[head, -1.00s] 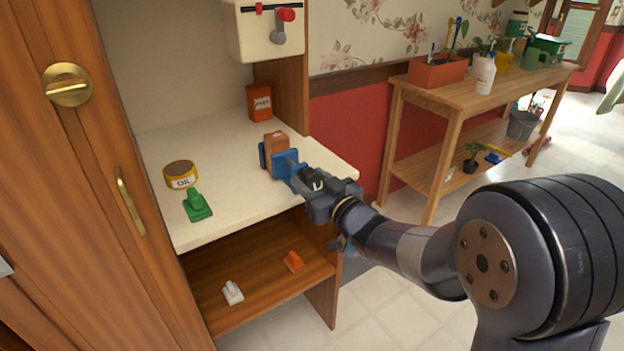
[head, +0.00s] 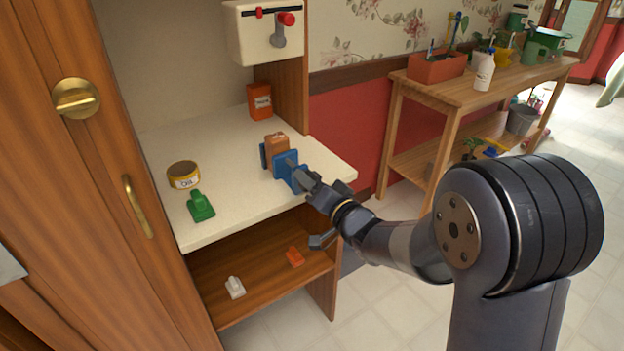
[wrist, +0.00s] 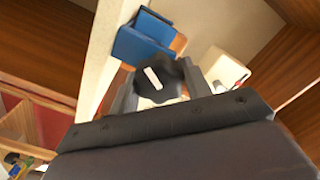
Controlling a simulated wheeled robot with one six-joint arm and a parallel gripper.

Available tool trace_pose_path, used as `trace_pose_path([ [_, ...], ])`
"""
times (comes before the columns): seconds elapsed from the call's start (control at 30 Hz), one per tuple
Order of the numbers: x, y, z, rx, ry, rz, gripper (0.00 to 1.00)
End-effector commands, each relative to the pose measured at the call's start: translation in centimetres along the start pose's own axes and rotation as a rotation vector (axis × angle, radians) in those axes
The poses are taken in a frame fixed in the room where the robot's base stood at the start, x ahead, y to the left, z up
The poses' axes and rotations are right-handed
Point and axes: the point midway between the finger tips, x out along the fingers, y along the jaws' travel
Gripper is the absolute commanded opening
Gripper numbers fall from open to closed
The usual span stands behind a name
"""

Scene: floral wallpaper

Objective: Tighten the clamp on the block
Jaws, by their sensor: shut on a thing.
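The blue clamp (head: 287,166) stands on the pale counter near its right front edge, with the brown block (head: 276,144) between its jaws. In the wrist view the clamp's blue body (wrist: 145,38) is at upper middle, with a small part of the block (wrist: 179,43) beside it. My gripper (head: 309,184) is at the clamp's front side. In the wrist view its fingers (wrist: 158,92) are shut around the clamp's dark knob (wrist: 160,82), which has a white mark. The white mark is tilted. Whether the clamp's jaws press on the block cannot be told.
On the counter (head: 225,165) are a yellow oil tin (head: 184,175), a green object (head: 200,206) and an orange box (head: 259,101). The shelf below holds a white item (head: 235,287) and an orange item (head: 295,257). A wooden bench (head: 450,90) stands at right.

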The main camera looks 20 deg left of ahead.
Motion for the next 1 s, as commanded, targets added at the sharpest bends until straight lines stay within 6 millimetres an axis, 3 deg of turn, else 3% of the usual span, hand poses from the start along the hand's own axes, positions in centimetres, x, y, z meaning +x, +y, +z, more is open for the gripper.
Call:
trace_pose_path([
  [0.73,0.01,0.03,-0.04,0.084,0.001,0.000,0.23],
  [0.77,0.01,0.03,-0.04,0.084,0.001,0.000,0.48],
  [1.0,0.01,0.03,-0.02,0.083,0.001,0.000,0.68],
])
